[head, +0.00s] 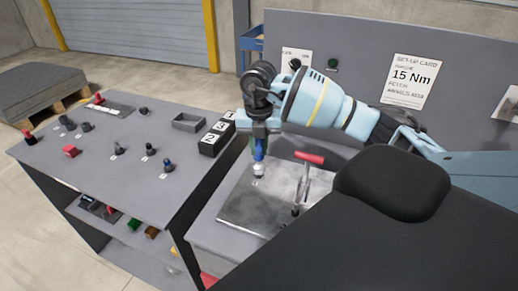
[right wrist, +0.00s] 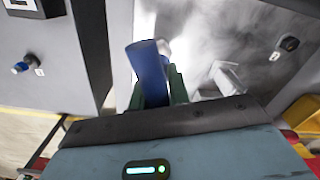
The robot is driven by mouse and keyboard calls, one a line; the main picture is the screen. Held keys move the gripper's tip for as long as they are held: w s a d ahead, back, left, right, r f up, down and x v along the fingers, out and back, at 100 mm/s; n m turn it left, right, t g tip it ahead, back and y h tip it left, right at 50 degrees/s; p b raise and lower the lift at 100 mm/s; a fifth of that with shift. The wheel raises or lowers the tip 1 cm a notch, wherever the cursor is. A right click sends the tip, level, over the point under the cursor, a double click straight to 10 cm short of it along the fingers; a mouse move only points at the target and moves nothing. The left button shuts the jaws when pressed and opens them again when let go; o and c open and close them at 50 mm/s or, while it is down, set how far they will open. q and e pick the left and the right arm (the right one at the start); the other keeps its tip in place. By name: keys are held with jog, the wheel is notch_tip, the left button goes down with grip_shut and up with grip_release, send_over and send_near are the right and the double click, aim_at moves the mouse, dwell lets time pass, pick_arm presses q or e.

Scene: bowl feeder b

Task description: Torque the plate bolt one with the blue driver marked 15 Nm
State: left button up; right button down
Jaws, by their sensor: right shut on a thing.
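My right gripper (head: 259,143) is shut on a blue driver (head: 259,157) and holds it about upright over the metal plate (head: 245,209). The driver's pale lower end points down near the plate's far left part. I cannot tell whether it touches a bolt, and any bolt under it is hidden. In the right wrist view the blue driver (right wrist: 149,68) sits between the green fingers of the gripper (right wrist: 158,90). The plate (right wrist: 220,30) lies beyond it. The set-up card (head: 408,82) reads 15 Nm. My left gripper is not in view.
A clamp with a red handle (head: 309,158) stands on the plate right of the driver. The left table (head: 105,165) carries several small dark tools, an open grey tray (head: 188,122) and a numbered black block (head: 214,140). A grey panel rises behind the plate.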

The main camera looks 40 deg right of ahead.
jog(key=shift+r, duration=0.85)
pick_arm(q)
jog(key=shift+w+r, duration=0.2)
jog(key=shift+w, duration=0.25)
pick_arm(e)
jog(key=shift+r, duration=0.55)
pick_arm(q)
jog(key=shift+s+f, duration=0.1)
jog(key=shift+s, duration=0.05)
